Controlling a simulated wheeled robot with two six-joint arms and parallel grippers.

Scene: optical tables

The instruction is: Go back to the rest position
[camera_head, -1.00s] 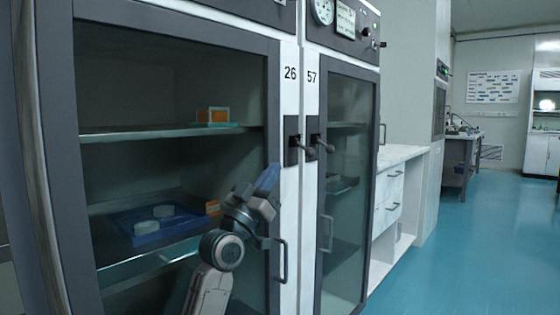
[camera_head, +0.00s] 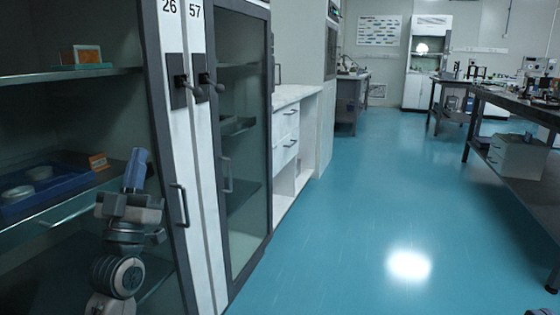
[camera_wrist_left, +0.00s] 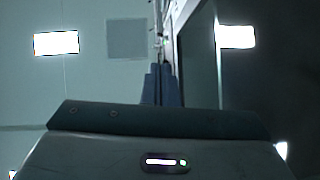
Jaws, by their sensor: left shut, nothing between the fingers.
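My left gripper (camera_head: 137,170) is in the lower left of the head view, pointing up, in front of the glass cabinet door numbered 26. Its blue fingers are shut with nothing between them. The shut fingers also show in the left wrist view (camera_wrist_left: 161,86), with the ceiling and a cabinet side behind them. My left arm comes up from the bottom edge. My right gripper is not in view.
Cabinet 26 (camera_head: 176,150) holds a blue tray (camera_head: 50,192) with white round dishes and an orange box (camera_head: 87,54). Cabinet 57 (camera_head: 240,150) and a white drawer counter (camera_head: 287,140) stand beside it. A long bench (camera_head: 515,107) is at right. The blue floor between is clear.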

